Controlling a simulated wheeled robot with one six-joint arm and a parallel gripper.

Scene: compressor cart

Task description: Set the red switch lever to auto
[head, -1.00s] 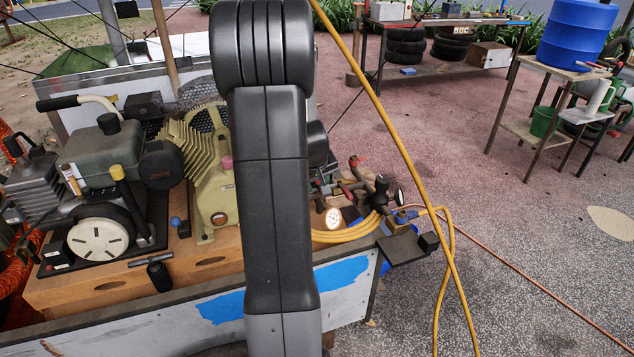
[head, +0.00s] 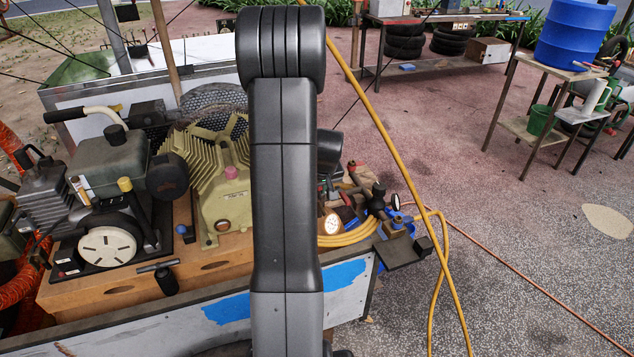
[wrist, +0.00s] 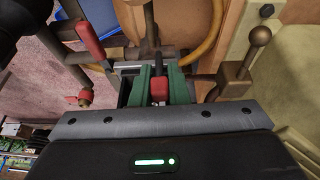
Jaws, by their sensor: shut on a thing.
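In the wrist view the red switch lever (wrist: 159,88) stands between the two green fingertips of my gripper (wrist: 159,84). The gripper is shut on it. The lever's base and the box around it are partly hidden by the fingers and the gripper body. I cannot read any auto marking. In the head view my arm covers the middle of the cart, and neither the gripper nor the lever can be made out there.
Close to the gripper in the wrist view are a red-handled lever (wrist: 88,40), a red valve knob (wrist: 84,97) and a brass ball-ended part (wrist: 259,37). In the head view a yellow hose (head: 377,110) crosses right of my arm. The compressor (head: 222,200) is left of it.

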